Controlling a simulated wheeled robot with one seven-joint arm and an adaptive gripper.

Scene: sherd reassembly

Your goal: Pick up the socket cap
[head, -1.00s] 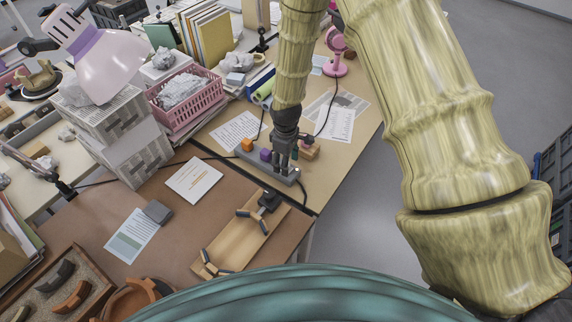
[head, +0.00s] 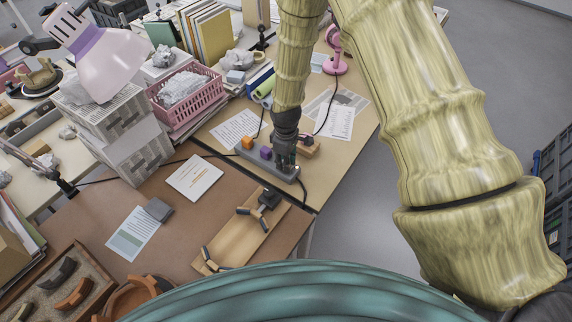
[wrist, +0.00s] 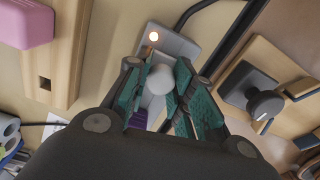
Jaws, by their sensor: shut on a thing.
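The socket cap (wrist: 158,78) shows in the wrist view as a pale grey, rounded piece between my fingers. My gripper (wrist: 163,70) is shut on it, with the teal-lined fingers on its two sides. A grey power strip (wrist: 178,44) with a small glowing light lies just beyond the cap. In the head view my gripper (head: 286,163) is low over the right part of the strip (head: 254,160), and the cap is hidden there. I cannot tell whether the cap is clear of the strip.
A wooden block (head: 311,147) is close behind on the right. A wooden board with a black clamp (head: 268,199) lies in front. Papers (head: 236,130) lie behind.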

